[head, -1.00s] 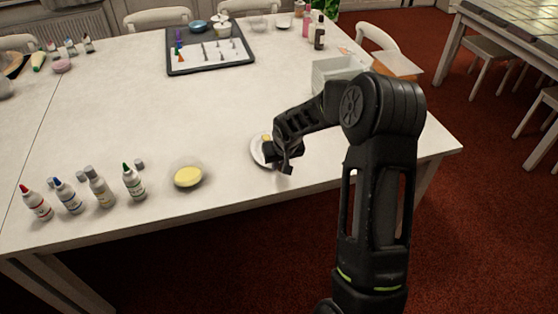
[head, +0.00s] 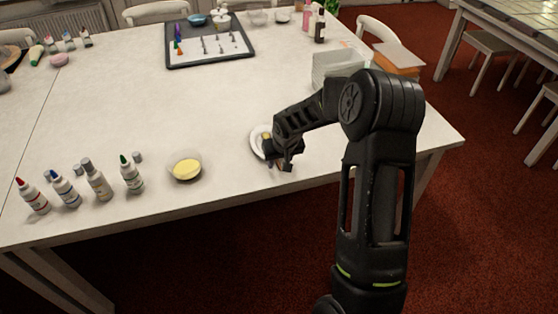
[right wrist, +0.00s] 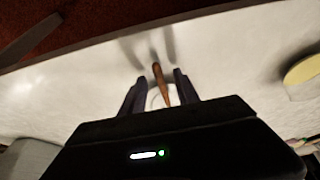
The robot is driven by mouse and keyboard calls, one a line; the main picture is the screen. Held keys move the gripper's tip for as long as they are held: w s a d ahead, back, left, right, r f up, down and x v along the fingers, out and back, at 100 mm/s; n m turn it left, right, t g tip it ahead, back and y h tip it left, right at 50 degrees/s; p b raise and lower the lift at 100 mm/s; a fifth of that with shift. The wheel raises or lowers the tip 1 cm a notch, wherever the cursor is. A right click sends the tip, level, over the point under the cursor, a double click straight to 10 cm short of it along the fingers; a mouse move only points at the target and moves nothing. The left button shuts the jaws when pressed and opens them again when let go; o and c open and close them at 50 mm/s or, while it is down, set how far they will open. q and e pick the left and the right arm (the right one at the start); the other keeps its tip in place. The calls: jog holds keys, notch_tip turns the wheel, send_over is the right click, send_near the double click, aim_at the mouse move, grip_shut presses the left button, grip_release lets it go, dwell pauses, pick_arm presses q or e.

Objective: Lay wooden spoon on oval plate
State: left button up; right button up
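The white plate (head: 256,141) lies near the table's front edge in the head view, partly hidden behind my right gripper. My right gripper (head: 280,162) is low at the plate's front right side. In the right wrist view, its two dark fingers (right wrist: 160,88) stand apart, with the brown wooden spoon (right wrist: 160,80) between them and a visible gap on each side. The spoon's handle points toward the table's edge. A small tan patch (head: 266,135) shows on the plate, perhaps the spoon's head. My left gripper is out of view.
A glass bowl with yellow contents (head: 186,168) stands left of the plate, with several bottles (head: 97,182) farther left. A pale translucent box (head: 336,66) stands behind my right arm. A dark tray (head: 209,44) lies at the back. The middle of the table is clear.

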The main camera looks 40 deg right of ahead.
jog(key=v, duration=0.7)
jog(key=shift+r+b, duration=0.35)
jog(key=shift+b, duration=0.1)
jog(key=shift+s+a, duration=0.1)
jog(key=shift+s, duration=0.05)
dwell(0.4)
